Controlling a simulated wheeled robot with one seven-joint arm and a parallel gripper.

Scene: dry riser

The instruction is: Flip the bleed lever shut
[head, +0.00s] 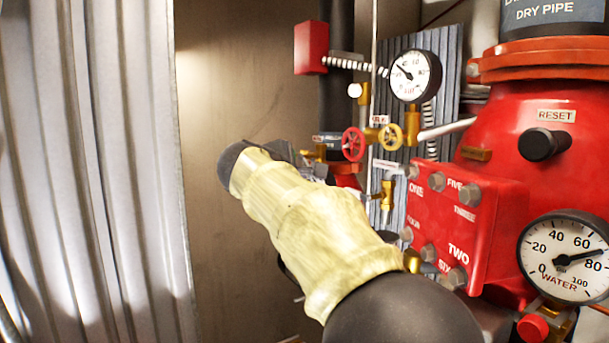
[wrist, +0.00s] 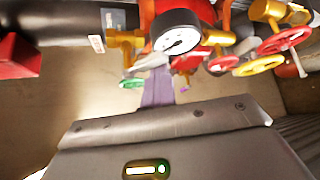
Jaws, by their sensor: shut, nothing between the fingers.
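I cannot tell for certain which handle is the bleed lever. In the wrist view, a small green handle (wrist: 131,83) sits below a brass fitting (wrist: 124,40), left of my fingers. A brass valve (head: 387,194) stands among the pipework in the head view; its handle is too small to make out. My gripper (wrist: 158,78) is shut and empty, its narrow fingers pointing at the pipework below a small gauge (wrist: 176,34). In the head view my sleeved arm hides most of the gripper. I see no clear contact with any handle.
Red and yellow handwheels (head: 353,144) sit close to my gripper. A gauge (head: 415,76) stands above them. The large red valve body (head: 520,115) with a bolted cover and water gauge (head: 565,258) fills the right. A bare brown wall (head: 240,70) and corrugated metal (head: 90,180) lie left.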

